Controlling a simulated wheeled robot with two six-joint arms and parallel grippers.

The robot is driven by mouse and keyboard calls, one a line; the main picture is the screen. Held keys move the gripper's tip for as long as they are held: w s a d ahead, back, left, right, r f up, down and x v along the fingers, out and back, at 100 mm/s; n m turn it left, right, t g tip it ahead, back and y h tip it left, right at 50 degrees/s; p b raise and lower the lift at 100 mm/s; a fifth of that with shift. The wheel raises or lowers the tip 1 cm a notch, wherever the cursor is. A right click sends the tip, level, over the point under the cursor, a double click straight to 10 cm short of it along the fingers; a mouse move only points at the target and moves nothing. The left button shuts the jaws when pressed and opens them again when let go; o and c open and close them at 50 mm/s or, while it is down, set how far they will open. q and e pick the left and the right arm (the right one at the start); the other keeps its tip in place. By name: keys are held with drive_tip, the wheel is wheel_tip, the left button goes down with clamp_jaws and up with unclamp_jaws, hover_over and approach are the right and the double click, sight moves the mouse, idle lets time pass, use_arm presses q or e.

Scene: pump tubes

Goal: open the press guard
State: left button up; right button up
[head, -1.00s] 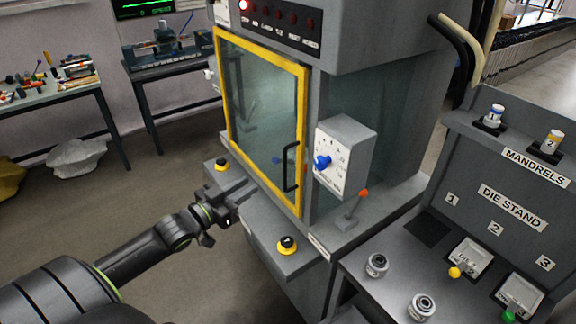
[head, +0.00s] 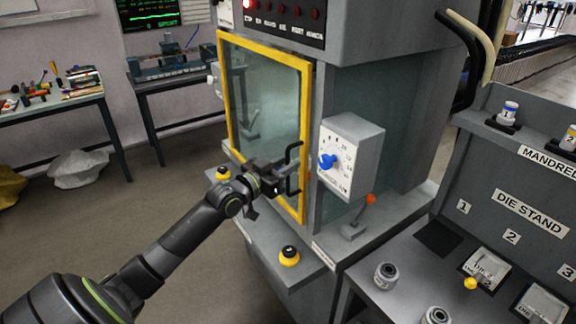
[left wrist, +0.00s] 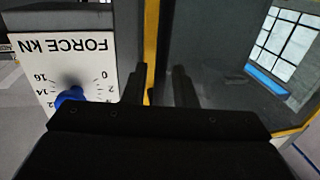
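The press guard (head: 304,112) is a clear panel in a yellow frame on the front of the grey press, and it looks closed. Its black bar handle (head: 294,153) is upright near the frame's right edge. My left gripper (head: 286,181) is at the handle's lower part and overlaps it in the head view. In the left wrist view its two fingers (left wrist: 160,86) stand apart, with the yellow frame (left wrist: 151,40) showing between them. The handle is not distinct there, so I cannot tell whether they touch it. My right gripper is not in view.
A grey box with a blue force dial (head: 327,161) sits right of the guard. An orange-tipped lever (head: 370,199) and a yellow-and-black button (head: 289,256) are on the press ledge. The die stand (head: 530,211) is at the right.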

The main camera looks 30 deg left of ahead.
use_arm(q)
drive_tip(key=shift+w, duration=0.4)
drive_tip(key=shift+c, duration=0.2)
clamp_jaws()
drive_tip(key=shift+s, duration=0.1)
